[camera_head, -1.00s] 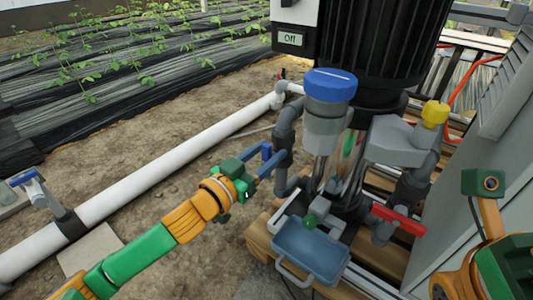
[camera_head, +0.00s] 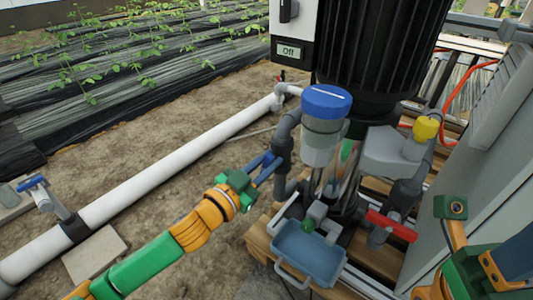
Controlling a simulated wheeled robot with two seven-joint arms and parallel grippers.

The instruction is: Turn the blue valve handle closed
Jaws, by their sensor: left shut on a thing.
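The blue valve handle (camera_head: 269,158) sits on the grey pipe, left of the clear filter housing with the blue cap. My left gripper (camera_head: 265,168) reaches it from the lower left, and its bluish fingers are shut on the handle. The fingers partly hide the handle, so its exact angle is hard to tell. My right arm shows at the right edge, but its fingertips are not visible.
The blue-capped filter (camera_head: 325,120) and the black motor tank stand close to the right. A blue tray (camera_head: 309,254), a red lever (camera_head: 391,226) and a yellow knob (camera_head: 426,127) are nearby. A white pipe (camera_head: 165,169) with another blue handle (camera_head: 32,183) runs left over bare soil.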

